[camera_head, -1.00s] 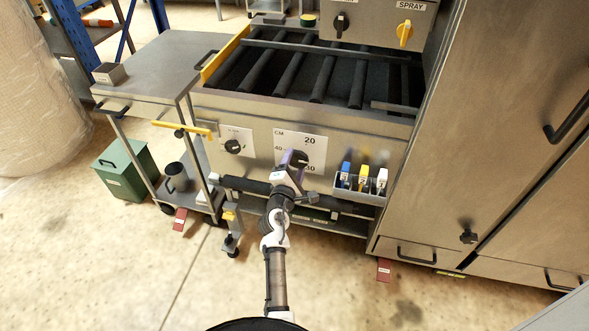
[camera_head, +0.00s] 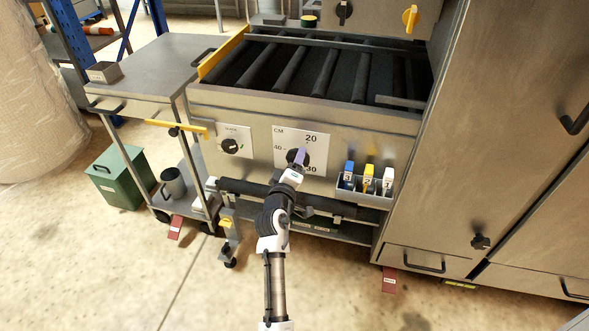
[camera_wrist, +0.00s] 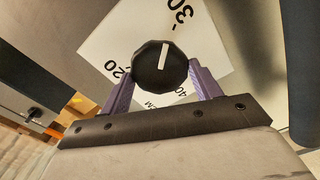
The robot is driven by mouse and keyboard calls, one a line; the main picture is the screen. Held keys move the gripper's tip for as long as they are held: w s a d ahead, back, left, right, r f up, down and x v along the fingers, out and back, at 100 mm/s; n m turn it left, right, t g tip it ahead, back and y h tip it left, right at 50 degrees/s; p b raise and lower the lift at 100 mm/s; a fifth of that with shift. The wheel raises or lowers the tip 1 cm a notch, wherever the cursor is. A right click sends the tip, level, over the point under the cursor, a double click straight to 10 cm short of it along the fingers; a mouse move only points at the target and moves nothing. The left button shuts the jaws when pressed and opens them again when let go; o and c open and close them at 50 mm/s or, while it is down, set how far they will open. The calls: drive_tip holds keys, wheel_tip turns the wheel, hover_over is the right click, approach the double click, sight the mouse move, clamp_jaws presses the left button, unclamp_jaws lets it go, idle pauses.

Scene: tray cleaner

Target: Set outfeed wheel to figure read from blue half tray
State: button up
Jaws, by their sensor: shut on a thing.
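The outfeed wheel appears to be the black knob (camera_head: 292,156) on a white plate (camera_head: 283,137) marked CM, 20, 30 and 40, on the machine's front. My gripper (camera_head: 301,156) is shut on this knob, with its purple fingers on either side. In the wrist view, the knob (camera_wrist: 160,67) sits between the fingertips (camera_wrist: 162,84). Its white pointer line points up, roughly towards the side of the 30 figure. The exact setting is hard to tell. I cannot make out a blue half tray in either view.
A smaller black dial (camera_head: 231,146) is left of the plate. Blue, yellow and white numbered tags stand in a holder (camera_head: 358,197) to the right. A steel cart (camera_head: 150,75) with a yellow handle stands left. Black rollers (camera_head: 327,72) lie above the panel.

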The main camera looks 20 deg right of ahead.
drive_tip(key=shift+m+b, duration=0.55)
drive_tip(key=shift+m, duration=0.25)
drive_tip(key=shift+r, duration=0.1)
drive_tip(key=o, duration=0.9)
drive_tip(key=shift+o, duration=0.2)
drive_tip(key=shift+s+a, duration=0.1)
